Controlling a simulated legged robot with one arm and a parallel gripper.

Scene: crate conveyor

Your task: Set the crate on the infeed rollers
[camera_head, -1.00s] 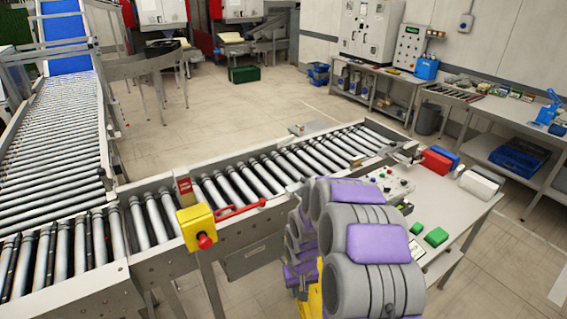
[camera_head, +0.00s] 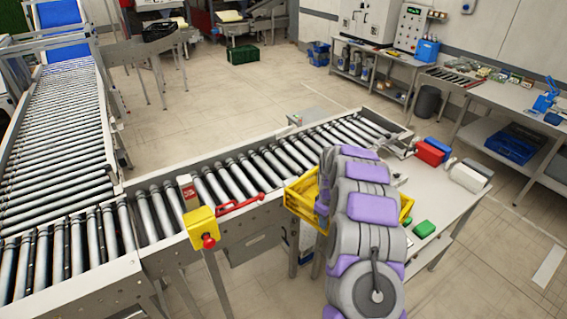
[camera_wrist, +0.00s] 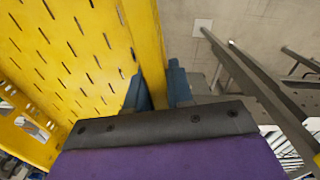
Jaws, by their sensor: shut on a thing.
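A yellow crate (camera_head: 301,191) shows behind my arm in the head view, at the near edge of the infeed rollers (camera_head: 240,181). My arm hides its middle. In the wrist view the slotted yellow crate (camera_wrist: 70,60) fills the left side, and my gripper (camera_wrist: 160,88) is shut on its edge with blue-grey fingers on both sides. I cannot tell from these views whether the crate touches the rollers. The rollers beside it are bare. The gripper itself is hidden in the head view.
A yellow box with a red button (camera_head: 202,228) and a red handle (camera_head: 240,204) sit on the conveyor's near side rail. A side table (camera_head: 450,212) with green, red and white items stands at right. A long roller conveyor (camera_head: 60,140) runs off at left.

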